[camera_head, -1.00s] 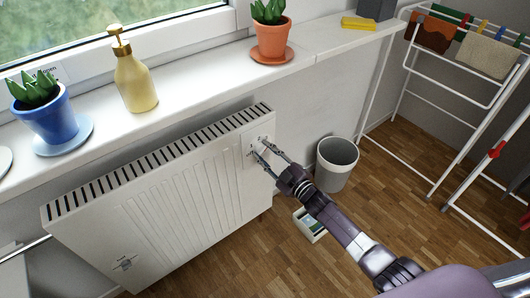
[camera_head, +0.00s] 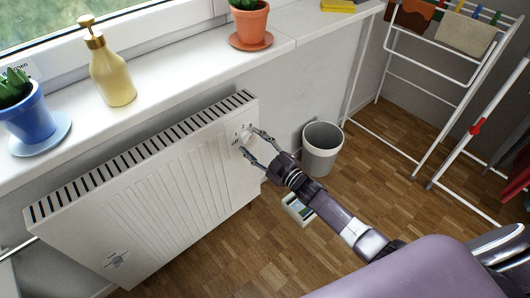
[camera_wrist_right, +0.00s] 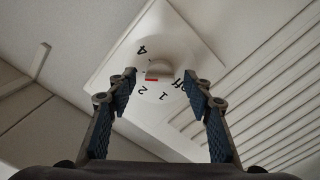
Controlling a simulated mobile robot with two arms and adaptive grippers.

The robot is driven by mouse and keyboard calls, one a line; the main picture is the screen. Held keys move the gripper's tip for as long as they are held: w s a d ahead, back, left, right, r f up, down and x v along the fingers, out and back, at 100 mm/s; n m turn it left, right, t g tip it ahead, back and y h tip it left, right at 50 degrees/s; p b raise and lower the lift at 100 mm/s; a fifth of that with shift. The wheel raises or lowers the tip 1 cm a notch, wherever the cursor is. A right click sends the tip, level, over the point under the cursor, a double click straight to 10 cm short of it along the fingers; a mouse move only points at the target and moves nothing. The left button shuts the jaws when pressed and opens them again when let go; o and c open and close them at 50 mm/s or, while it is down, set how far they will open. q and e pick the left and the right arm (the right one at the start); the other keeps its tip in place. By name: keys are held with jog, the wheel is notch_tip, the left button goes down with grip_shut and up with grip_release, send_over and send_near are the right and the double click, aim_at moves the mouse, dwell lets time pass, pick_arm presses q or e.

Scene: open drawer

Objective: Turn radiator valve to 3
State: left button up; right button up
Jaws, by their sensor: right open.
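The radiator (camera_head: 150,195) is white and stands under the window sill. Its round white valve dial (camera_head: 243,133) is near the top right of the front. In the right wrist view the valve dial (camera_wrist_right: 172,55) shows 4, 2, 1 and "off", with a raised knob (camera_wrist_right: 158,68) at its centre. A red mark lies along the knob's lower edge; I cannot tell exactly which number it points to, and no 3 is visible. My right gripper (camera_head: 250,142) is open, its fingers apart on either side of the knob. My left gripper is not in view.
A soap dispenser (camera_head: 112,75), a blue pot (camera_head: 28,118) and an orange pot (camera_head: 250,23) stand on the sill (camera_head: 170,95). A grey bin (camera_head: 321,150) and a small box (camera_head: 297,209) are on the floor beside the radiator. A drying rack (camera_head: 425,100) stands at right.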

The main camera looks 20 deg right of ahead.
jog(key=v, duration=1)
jog(key=shift+s, duration=0.35)
jog(key=shift+d, duration=0.15)
